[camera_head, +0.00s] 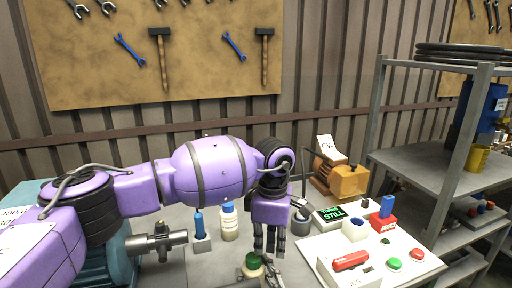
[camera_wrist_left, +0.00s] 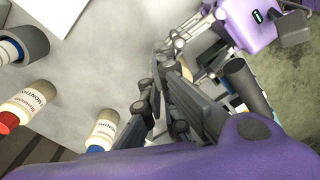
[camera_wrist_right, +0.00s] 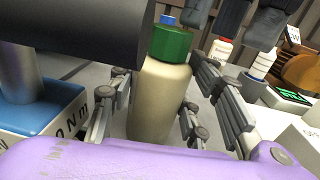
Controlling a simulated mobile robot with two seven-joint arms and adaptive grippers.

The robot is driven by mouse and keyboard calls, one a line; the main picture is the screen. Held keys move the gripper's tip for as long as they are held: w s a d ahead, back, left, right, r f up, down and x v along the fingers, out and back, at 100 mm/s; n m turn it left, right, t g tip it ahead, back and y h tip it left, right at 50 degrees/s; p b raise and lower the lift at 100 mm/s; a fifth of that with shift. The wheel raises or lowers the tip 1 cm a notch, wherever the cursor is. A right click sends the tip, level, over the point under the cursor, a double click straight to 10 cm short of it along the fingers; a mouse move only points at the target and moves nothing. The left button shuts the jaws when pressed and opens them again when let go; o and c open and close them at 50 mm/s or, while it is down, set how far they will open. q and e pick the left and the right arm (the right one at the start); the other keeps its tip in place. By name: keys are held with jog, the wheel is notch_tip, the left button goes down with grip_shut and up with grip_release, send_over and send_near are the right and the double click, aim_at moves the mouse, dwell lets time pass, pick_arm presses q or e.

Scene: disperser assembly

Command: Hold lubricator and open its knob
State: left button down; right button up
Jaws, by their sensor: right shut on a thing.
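The lubricator is a beige bottle with a green knob on top. In the right wrist view its body (camera_wrist_right: 160,98) stands between the fingers of my right gripper (camera_wrist_right: 160,112), which is shut on it. Its green knob (camera_wrist_right: 171,43) faces up there, and it also shows in the head view (camera_head: 252,262). My left gripper (camera_head: 269,250) hangs fingers-down just above and beside the knob in the head view. Its fingers are a narrow gap apart, with nothing between them in the left wrist view (camera_wrist_left: 163,85). The bottle's lower part is hidden in the head view.
A white blue-capped bottle (camera_head: 229,223) and a blue-handled tool (camera_head: 199,227) stand left of my left gripper. A white control panel (camera_head: 400,262) with red and green buttons lies at right. An orange motor (camera_head: 345,182) stands behind; a metal shelf (camera_head: 415,165) is further right.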

pick_arm(q)
jog(key=shift+r, duration=2.4)
pick_arm(e)
jog(key=shift+d+f, duration=0.1)
jog(key=shift+f, duration=0.25)
pick_arm(q)
jog(key=shift+a, duration=0.1)
pick_arm(e)
jog(key=o, duration=1.7)
jog(key=shift+w, duration=0.15)
pick_arm(q)
jog(key=shift+w, duration=0.2)
pick_arm(e)
jog(key=shift+r, duration=0.1)
pick_arm(q)
jog(key=shift+s+r, duration=0.1)
pick_arm(e)
jog(key=shift+r, duration=0.1)
